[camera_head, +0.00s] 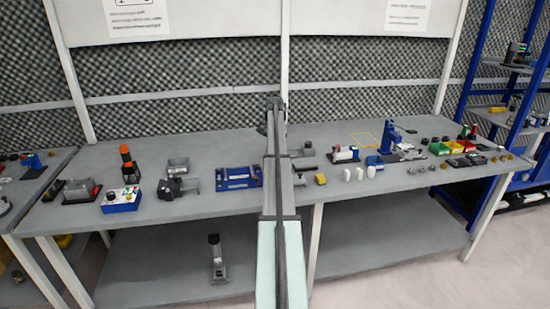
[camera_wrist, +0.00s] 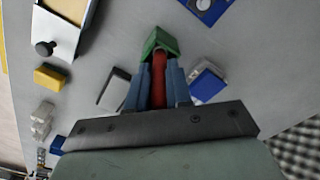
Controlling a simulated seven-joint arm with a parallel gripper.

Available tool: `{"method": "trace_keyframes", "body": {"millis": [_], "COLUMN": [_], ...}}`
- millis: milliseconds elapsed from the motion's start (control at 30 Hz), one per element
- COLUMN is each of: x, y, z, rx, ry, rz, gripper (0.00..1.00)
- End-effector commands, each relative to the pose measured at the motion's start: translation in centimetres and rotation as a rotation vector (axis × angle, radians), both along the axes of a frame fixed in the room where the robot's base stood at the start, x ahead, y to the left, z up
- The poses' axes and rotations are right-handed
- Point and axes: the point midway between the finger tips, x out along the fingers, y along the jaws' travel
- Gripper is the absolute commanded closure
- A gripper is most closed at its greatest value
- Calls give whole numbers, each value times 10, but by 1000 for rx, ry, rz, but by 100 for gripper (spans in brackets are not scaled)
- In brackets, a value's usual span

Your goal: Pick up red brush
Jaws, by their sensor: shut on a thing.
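In the wrist view, my gripper (camera_wrist: 160,88) has its two blue fingers closed on a red, handle-like piece (camera_wrist: 159,68), which I take to be the red brush. A green block-shaped part (camera_wrist: 161,42) shows just beyond the fingertips, against the red piece. I cannot tell whether the green part belongs to the brush. The fingers hide the sides of the red piece. In the head view my arm reaches over the middle of the bench, and the gripper and brush cannot be made out.
In the wrist view a blue-and-white block (camera_wrist: 208,82) lies right of the fingers, a dark-and-white block (camera_wrist: 114,90) left. A yellow block (camera_wrist: 50,77) lies further left. The grey bench (camera_head: 235,207) carries a blue case (camera_head: 238,177) and, right, several white pieces (camera_head: 359,174).

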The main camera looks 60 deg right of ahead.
Motion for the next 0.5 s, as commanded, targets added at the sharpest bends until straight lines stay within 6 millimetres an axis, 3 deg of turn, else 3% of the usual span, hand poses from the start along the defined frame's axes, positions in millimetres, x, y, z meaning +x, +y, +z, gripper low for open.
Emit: {"method": "trace_keyframes", "body": {"millis": [500], "x": [0], "y": [0], "z": [3], "rx": [0], "ry": [0], "rz": [0], "gripper": [100]}}
